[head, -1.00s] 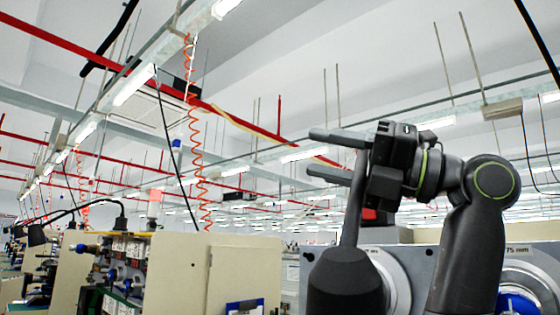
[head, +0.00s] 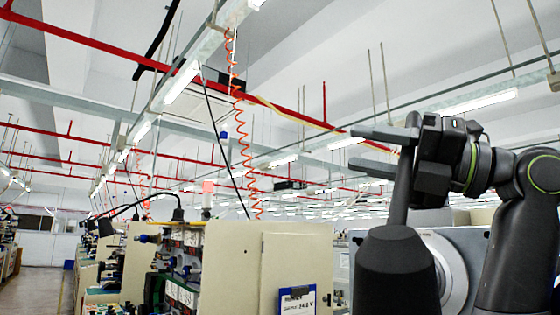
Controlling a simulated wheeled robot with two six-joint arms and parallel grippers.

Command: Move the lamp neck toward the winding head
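A black lamp shade (head: 395,265) stands large in the lower right of the head view. Its lamp neck (head: 403,190) rises from the shade, leaning slightly right.
A beige cabinet (head: 228,265) with an open-sided machine stands left of the lamp, with a blue-framed card (head: 297,300) on its front. A smaller black lamp (head: 178,212) is above it. An aisle (head: 40,290) runs at far left. An orange coiled hose (head: 240,130) hangs overhead.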

